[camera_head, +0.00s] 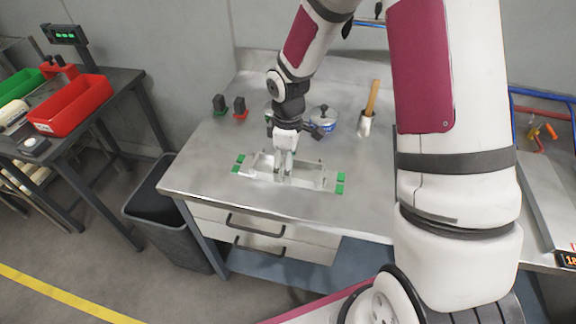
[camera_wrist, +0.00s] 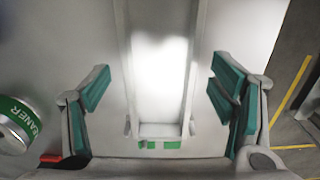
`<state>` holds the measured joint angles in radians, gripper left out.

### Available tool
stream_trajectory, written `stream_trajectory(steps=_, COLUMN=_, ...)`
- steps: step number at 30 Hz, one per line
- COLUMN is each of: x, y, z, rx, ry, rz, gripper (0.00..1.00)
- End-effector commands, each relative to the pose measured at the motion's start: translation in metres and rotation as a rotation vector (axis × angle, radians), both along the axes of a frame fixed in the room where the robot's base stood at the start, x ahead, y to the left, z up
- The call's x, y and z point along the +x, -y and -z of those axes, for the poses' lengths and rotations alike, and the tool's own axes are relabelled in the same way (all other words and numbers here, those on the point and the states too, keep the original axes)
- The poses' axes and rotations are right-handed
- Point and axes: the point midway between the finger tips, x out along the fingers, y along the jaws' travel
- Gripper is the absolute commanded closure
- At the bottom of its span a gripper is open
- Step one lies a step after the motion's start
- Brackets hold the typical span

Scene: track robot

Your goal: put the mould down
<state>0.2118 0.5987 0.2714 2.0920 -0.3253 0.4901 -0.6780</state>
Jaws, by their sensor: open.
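The mould (camera_head: 310,178) is a long, shallow metal trough on the grey worktable (camera_head: 210,170), near its front edge. Green marks show on the table at both of its ends. In the wrist view the mould (camera_wrist: 161,95) runs up the middle, its near end by a green mark (camera_wrist: 160,145). My gripper (camera_head: 284,176) is directly over the middle of the mould. In the wrist view its green-padded fingers (camera_wrist: 162,92) are spread wide, one on each side of the mould, with visible gaps. Whether the mould rests flat is hard to tell.
A labelled tin (camera_wrist: 15,122) is at left in the wrist view. A bin (camera_head: 180,215) stands left of the table.

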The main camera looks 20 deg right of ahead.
Motion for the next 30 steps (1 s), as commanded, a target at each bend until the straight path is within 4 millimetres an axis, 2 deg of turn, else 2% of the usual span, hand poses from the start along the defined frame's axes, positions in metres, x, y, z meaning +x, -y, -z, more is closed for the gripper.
stream_trajectory(steps=6, x=0.002, y=0.001, z=-0.047, rx=-0.001, ry=0.007, rz=0.002, gripper=0.22)
stream_trajectory(steps=12, x=0.001, y=0.000, z=-0.082, rx=0.000, ry=0.004, rz=0.001, gripper=0.22)
stream_trajectory(steps=21, x=-0.002, y=0.001, z=-0.110, rx=-0.006, ry=0.008, rz=0.012, gripper=0.22)
stream_trajectory(steps=25, x=-0.013, y=0.003, z=-0.133, rx=-0.030, ry=0.035, rz=0.065, gripper=0.22)
stream_trajectory(steps=30, x=-0.041, y=0.008, z=-0.178, rx=-0.063, ry=0.102, rz=0.207, gripper=0.22)
